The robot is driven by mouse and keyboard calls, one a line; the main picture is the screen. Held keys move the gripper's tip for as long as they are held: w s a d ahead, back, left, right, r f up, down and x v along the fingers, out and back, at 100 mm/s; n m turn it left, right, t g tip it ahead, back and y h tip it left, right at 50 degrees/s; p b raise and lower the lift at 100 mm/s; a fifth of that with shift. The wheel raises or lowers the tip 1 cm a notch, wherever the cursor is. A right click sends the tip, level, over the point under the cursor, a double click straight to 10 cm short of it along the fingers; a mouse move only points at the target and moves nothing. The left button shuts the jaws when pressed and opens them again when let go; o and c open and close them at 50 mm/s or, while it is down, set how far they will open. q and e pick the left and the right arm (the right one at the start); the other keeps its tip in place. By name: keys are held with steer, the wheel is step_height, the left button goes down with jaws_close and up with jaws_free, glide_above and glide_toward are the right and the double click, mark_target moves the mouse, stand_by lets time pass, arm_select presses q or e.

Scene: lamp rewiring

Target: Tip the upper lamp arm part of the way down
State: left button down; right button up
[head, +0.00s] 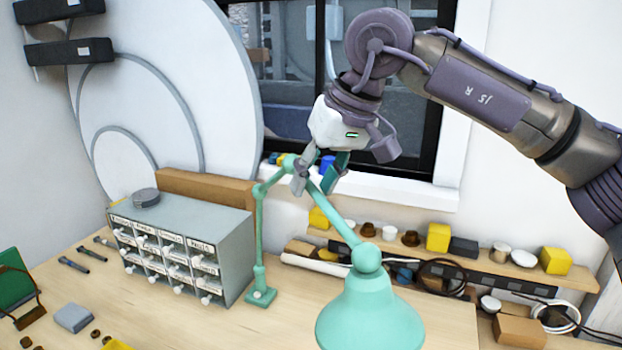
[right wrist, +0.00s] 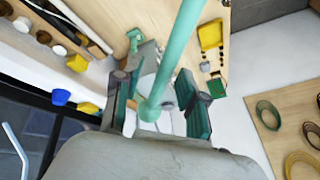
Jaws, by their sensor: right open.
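The teal desk lamp stands on the bench, its lower arm (head: 260,235) upright on a small square foot. Its upper lamp arm (head: 338,219) slopes down to the right, to the large teal shade (head: 370,315). My right gripper (head: 318,180) is at the high end of the upper arm, with its fingers apart. In the right wrist view the upper arm (right wrist: 183,55) and a round teal joint (right wrist: 149,109) lie between the open fingers of the right gripper (right wrist: 160,88). I cannot tell whether either finger touches the arm. My left gripper is not in view.
A grey drawer cabinet (head: 185,250) stands left of the lamp. Behind the shade, a low shelf (head: 470,262) holds yellow blocks, cups and jars. The window (head: 400,150) is close behind my right gripper. Small tools and parts lie at the bench's left.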

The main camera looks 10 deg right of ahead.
steer(key=shift+s+a+f, duration=0.1)
steer(key=shift+a+f, duration=0.3)
steer(key=shift+f, duration=0.4)
steer(key=shift+w, duration=0.25)
steer(key=shift+s, duration=0.1)
jaws_close()
